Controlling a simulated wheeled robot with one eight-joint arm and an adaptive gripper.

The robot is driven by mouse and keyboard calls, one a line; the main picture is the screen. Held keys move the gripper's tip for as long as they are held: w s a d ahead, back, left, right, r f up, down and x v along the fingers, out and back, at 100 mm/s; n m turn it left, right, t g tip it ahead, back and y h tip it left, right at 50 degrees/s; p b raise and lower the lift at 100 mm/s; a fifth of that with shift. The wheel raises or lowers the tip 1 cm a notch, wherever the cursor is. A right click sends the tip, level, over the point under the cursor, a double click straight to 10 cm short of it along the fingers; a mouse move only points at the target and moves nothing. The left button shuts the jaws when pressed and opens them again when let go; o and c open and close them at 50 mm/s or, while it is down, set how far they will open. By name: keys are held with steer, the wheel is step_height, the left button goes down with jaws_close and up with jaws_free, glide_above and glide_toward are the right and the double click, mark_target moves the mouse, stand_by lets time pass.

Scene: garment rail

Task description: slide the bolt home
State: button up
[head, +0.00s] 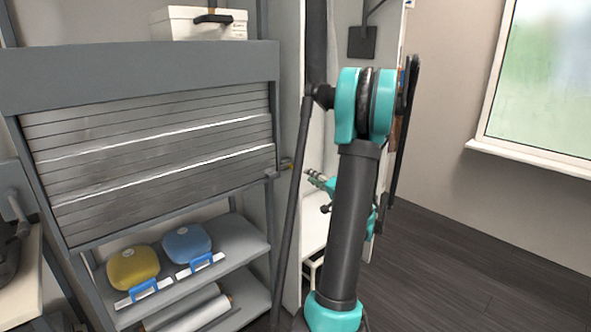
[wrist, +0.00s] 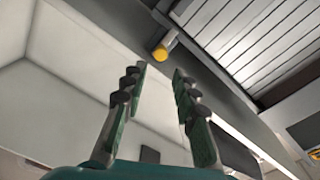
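The bolt (wrist: 165,46) shows in the wrist view as a short rod with a yellow end, beside the slatted shutter (wrist: 245,38). In the head view the bolt (head: 287,163) is a small knob at the right edge of the grey rack, by the shutter (head: 150,165). My gripper (head: 314,178) is just right of it and slightly lower, fingers pointing left. In the wrist view my gripper (wrist: 158,74) is open and empty, with the bolt's yellow end beyond the gap between the fingertips, apart from them. The bolt's far end and its socket cannot be made out.
Below the shutter, a shelf (head: 245,243) holds a yellow container (head: 133,268) and a blue container (head: 187,243). A white box (head: 199,23) stands on top of the rack. A dark post stands close to the rack's right side. The floor (head: 465,270) at right is clear.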

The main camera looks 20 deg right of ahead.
mark_target(296, 169)
steer(key=x, duration=1)
steer(key=shift+w+a, duration=0.1)
steer(key=shift+w, duration=0.15)
steer(key=shift+c, duration=0.3)
jaws_close()
